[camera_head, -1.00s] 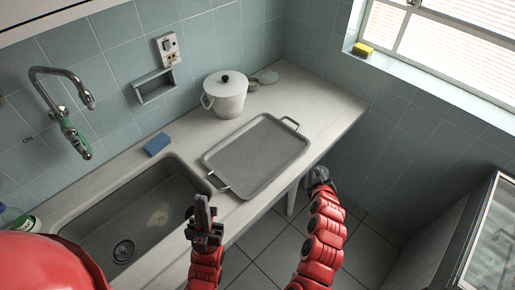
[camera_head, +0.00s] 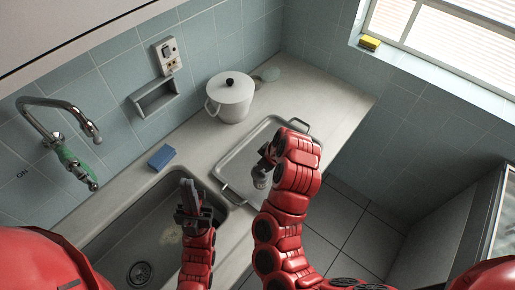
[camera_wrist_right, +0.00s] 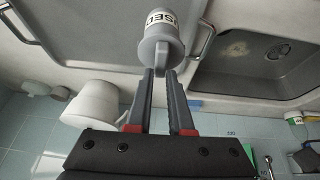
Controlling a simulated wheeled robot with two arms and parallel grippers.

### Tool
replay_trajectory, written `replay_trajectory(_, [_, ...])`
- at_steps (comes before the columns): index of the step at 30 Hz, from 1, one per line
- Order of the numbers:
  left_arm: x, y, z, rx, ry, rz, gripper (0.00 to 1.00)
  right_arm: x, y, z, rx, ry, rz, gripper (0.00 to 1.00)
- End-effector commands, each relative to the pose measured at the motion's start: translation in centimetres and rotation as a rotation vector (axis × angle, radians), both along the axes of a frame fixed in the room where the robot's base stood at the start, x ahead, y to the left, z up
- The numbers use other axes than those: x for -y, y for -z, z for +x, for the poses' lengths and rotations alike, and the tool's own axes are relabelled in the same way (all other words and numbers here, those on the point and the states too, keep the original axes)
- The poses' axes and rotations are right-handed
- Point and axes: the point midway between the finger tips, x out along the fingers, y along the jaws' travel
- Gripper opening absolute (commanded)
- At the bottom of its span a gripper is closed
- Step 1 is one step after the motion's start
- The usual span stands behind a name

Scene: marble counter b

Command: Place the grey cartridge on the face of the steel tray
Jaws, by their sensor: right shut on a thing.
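The grey cartridge (camera_head: 261,179) has a pale label band with dark letters, seen in the right wrist view (camera_wrist_right: 161,38). My right gripper (camera_wrist_right: 160,78) is shut on the narrow tab at its end. In the head view my right arm partly hides the gripper and the cartridge. The cartridge is in front of the near part of the steel tray (camera_head: 238,160); I cannot tell its height above it. The tray lies flat on the counter, with a handle at each end. My left gripper (camera_head: 188,190) is over the sink, apart from the tray; its finger gap is unclear.
The sink (camera_head: 150,235) is left of the tray. A blue sponge (camera_head: 161,157) lies behind the sink, and a lidded white pot (camera_head: 230,98) stands behind the tray. A tap (camera_head: 60,115) overhangs the sink's left side. The counter's far right end is clear.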

Motion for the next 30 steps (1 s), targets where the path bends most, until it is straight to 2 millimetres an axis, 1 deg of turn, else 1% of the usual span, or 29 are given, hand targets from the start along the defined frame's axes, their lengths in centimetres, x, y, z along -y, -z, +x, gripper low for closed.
replay_trajectory(2, [0.0, 0.6, 0.0, 0.000, 0.000, 0.000, 0.00, 0.1, 0.3, 0.7, -0.007, 0.000, -0.004, 0.00])
replay_trajectory(5, [0.0, 1.8, 0.0, 0.000, 0.000, 0.000, 0.00, 0.3, 0.8, 2.7, -0.006, 0.002, -0.007, 0.00])
replay_trajectory(9, [0.1, 4.3, 0.0, -0.001, 0.000, 0.000, 0.00, 0.3, 1.4, 6.0, -0.004, 0.001, -0.008, 0.00])
replay_trajectory(15, [0.1, 7.6, -0.1, 0.000, 0.000, 0.000, 0.00, 0.2, 1.7, 9.8, 0.000, -0.001, -0.007, 0.00])
replay_trajectory(17, [0.1, 8.5, -0.1, 0.000, 0.000, 0.000, 0.00, 0.3, 1.9, 10.8, -0.007, 0.002, -0.006, 0.00])
replay_trajectory(18, [0.1, 7.2, 0.0, -0.001, 0.000, 0.000, 0.00, 0.3, 0.9, 11.3, -0.009, 0.002, -0.006, 0.00])
replay_trajectory(19, [0.1, 6.7, 0.0, -0.001, 0.000, 0.000, 0.00, 0.2, 0.7, 11.6, -0.011, 0.000, -0.006, 0.00])
replay_trajectory(24, [0.1, 5.8, -0.1, 0.000, 0.000, 0.000, 0.00, 0.2, 1.1, 13.8, -0.009, 0.000, -0.003, 0.00])
replay_trajectory(30, [0.1, 5.2, -0.1, 0.000, 0.000, 0.000, 0.00, 0.2, 1.5, 15.4, -0.011, -0.001, -0.005, 0.00])
